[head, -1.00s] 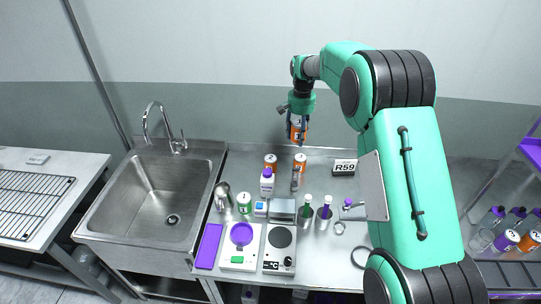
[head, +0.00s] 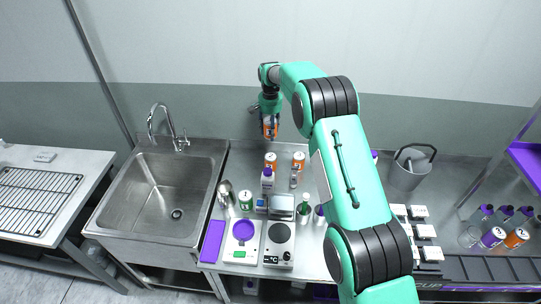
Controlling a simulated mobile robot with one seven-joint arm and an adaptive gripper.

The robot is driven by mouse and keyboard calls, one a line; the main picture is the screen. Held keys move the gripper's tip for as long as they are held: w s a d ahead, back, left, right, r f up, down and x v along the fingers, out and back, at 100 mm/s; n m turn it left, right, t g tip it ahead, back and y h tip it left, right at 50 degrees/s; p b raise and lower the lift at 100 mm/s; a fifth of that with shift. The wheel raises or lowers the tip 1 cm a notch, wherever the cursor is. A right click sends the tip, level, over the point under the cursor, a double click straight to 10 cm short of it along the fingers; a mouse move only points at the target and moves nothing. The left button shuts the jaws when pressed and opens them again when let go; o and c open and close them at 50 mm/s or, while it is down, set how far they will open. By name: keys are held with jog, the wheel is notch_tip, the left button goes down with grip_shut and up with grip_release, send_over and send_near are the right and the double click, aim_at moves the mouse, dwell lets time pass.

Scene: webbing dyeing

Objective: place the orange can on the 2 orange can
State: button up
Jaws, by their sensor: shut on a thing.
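My gripper (head: 269,108) is shut on an orange and white can (head: 269,128) and holds it upright in the air near the back wall. In the picture the held can is above the left one of two orange cans on the table. This left orange can (head: 270,160) stands upright at the back of the steel table (head: 250,150). The right orange can (head: 298,160) stands a short gap to its right. A gap shows between the held can and the cans below. The lower part of the gripper hides some of the held can.
A white bottle with a purple cap (head: 267,179) stands in front of the left can. The sink (head: 165,190) is left; a grey bucket (head: 408,170) is right. My arm hides the table's right part.

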notch_tip(320, 180, down, 3)
jog(key=shift+w+r, duration=0.1)
jog(key=shift+r, duration=0.1)
jog(key=shift+f, duration=0.1)
send_over(271, 156)
jog(key=shift+a+f, duration=0.1)
jog(key=shift+f, duration=3)
jog(key=shift+f+p, duration=0.4)
jog(key=shift+f, duration=1.5)
jog(key=shift+f, duration=0.15)
jog(key=o, duration=1.5)
jog(key=shift+c, duration=0.2)
